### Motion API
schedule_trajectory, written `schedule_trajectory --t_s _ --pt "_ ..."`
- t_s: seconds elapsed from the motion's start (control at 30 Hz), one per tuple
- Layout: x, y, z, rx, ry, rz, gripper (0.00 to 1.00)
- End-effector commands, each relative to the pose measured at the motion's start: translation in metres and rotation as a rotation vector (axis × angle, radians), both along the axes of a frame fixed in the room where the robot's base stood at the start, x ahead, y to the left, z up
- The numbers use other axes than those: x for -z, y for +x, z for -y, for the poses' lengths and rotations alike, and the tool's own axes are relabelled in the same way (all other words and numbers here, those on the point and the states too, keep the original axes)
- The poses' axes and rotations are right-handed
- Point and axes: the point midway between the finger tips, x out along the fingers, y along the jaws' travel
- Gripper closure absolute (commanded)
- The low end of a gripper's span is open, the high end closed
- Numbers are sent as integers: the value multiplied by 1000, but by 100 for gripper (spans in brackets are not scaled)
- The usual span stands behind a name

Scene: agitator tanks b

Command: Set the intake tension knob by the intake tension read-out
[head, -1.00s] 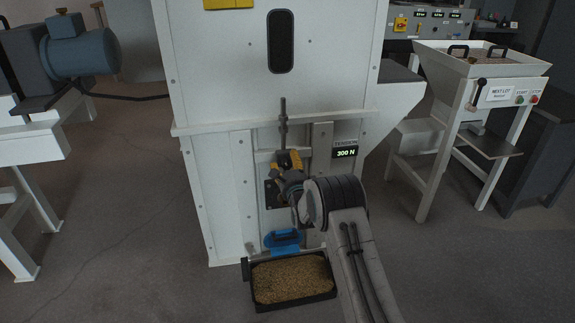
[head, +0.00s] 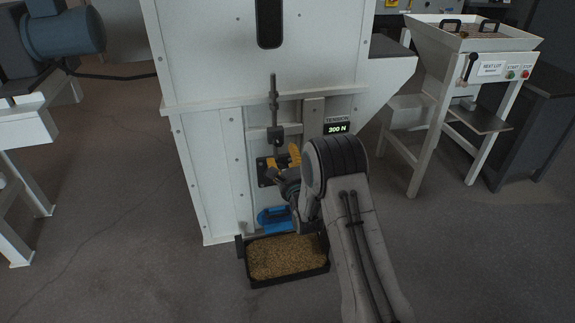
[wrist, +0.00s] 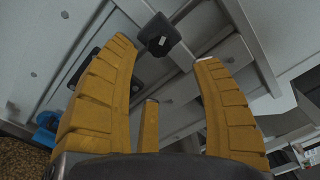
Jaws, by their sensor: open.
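The tension read-out (head: 336,128) on the front of the white machine shows 300 N in lit digits. A dark block-like knob (head: 276,135) sits to its left, at the foot of an upright rod. In the wrist view the black knob (wrist: 160,35) lies just beyond the fingertips, between the outer yellow fingers. My gripper (head: 283,159) is just below the knob in the head view; it also shows in the wrist view (wrist: 163,58), open, with nothing between its fingers. The knob appears apart from the fingers.
A blue scoop-like part (head: 273,218) is below my gripper, above a black tray (head: 290,283) of grain on the floor. A white hopper stand (head: 470,75) with start and stop buttons stands at right. A blue motor (head: 62,33) is at left.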

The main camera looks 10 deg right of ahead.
Motion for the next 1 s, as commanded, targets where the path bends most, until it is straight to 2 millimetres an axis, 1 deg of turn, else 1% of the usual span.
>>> schedule_trajectory --t_s 0.1,0.33,0.87,0.93,1.0 --pt "0 -12 0 0 0 -1 41" --pt "0 -24 0 0 0 0 41" --pt "0 -26 0 0 0 1 41" --pt "-2 -26 0 1 -3 0 41" --pt "-9 -26 0 0 -15 -6 41"
